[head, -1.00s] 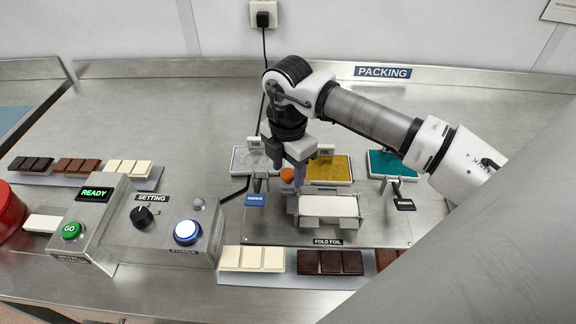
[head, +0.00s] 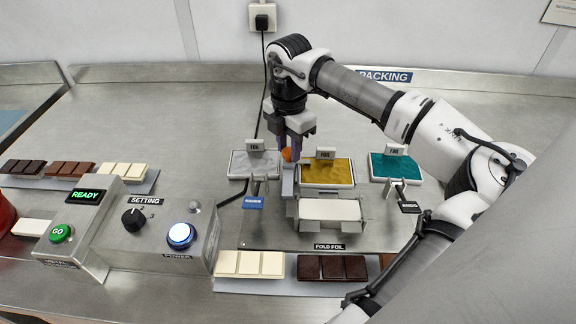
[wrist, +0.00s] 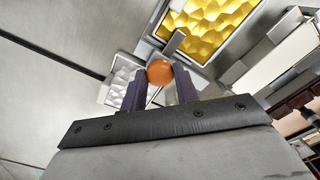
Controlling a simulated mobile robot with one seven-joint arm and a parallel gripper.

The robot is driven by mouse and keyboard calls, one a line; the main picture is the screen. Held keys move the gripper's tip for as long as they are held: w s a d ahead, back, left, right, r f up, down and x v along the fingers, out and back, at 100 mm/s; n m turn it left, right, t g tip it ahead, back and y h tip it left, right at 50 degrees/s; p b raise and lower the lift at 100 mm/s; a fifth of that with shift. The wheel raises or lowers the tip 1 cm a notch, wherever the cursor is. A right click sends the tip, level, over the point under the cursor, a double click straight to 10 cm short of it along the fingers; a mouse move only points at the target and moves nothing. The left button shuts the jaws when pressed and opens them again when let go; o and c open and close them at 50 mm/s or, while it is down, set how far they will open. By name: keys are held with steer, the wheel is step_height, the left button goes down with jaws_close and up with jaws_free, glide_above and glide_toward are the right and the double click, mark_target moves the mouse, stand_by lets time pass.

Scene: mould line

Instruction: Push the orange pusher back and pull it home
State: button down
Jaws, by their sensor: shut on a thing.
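The orange pusher (head: 287,154) is a round orange knob beside the left edge of the gold foil tray, behind the white fold-foil block (head: 330,209). In the wrist view the orange knob (wrist: 160,72) sits between the tips of my two dark fingers. My gripper (head: 291,150) points down and is shut on the knob. The fingers partly hide the knob in the head view. The pusher's lower part is mostly hidden.
A silver foil tray (head: 240,165) lies left of the pusher, the gold tray (head: 341,172) right, and a teal tray (head: 409,168) farther right. A blue-tabbed lever (head: 254,202) and a black-tabbed lever (head: 408,206) flank the block. Chocolate bars (head: 331,267) lie in front. The table behind is open.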

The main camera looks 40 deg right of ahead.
mark_target(289, 148)
steer(key=shift+w+d, duration=0.45)
steer(key=shift+w, duration=0.1)
steer(key=shift+r, duration=0.15)
steer(key=shift+w, duration=0.1)
steer(key=c, duration=1.1)
jaws_free()
steer(key=shift+d, duration=0.1)
steer(key=shift+o, duration=0.2)
step_height(289, 148, up, 14)
steer(key=p, duration=0.6)
steer(key=shift+p, duration=0.4)
steer(key=shift+f, duration=0.2)
